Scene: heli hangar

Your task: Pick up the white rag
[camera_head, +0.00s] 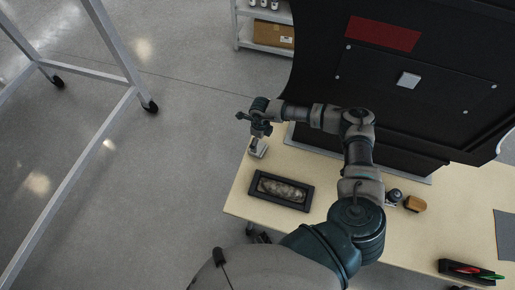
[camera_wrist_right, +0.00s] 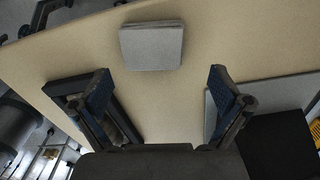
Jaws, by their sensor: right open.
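The white rag is a folded, light grey-white square (camera_wrist_right: 152,46) lying flat on the tabletop in the right wrist view. In the head view the rag (camera_head: 258,149) shows small near the table's left edge, partly covered by the gripper. My right gripper (camera_head: 258,124) is above it in the head view. In the right wrist view its two fingers (camera_wrist_right: 159,76) are spread wide with nothing between them, and the rag shows beyond the fingertips, apart from them. My left gripper is not in view.
The pale table (camera_head: 237,200) holds a black tray (camera_head: 306,206) with a mottled thing inside, near the rag. A large dark panel (camera_head: 430,60) stands at the back. A brown object (camera_head: 414,204) and a dark holder (camera_head: 450,272) are to the right.

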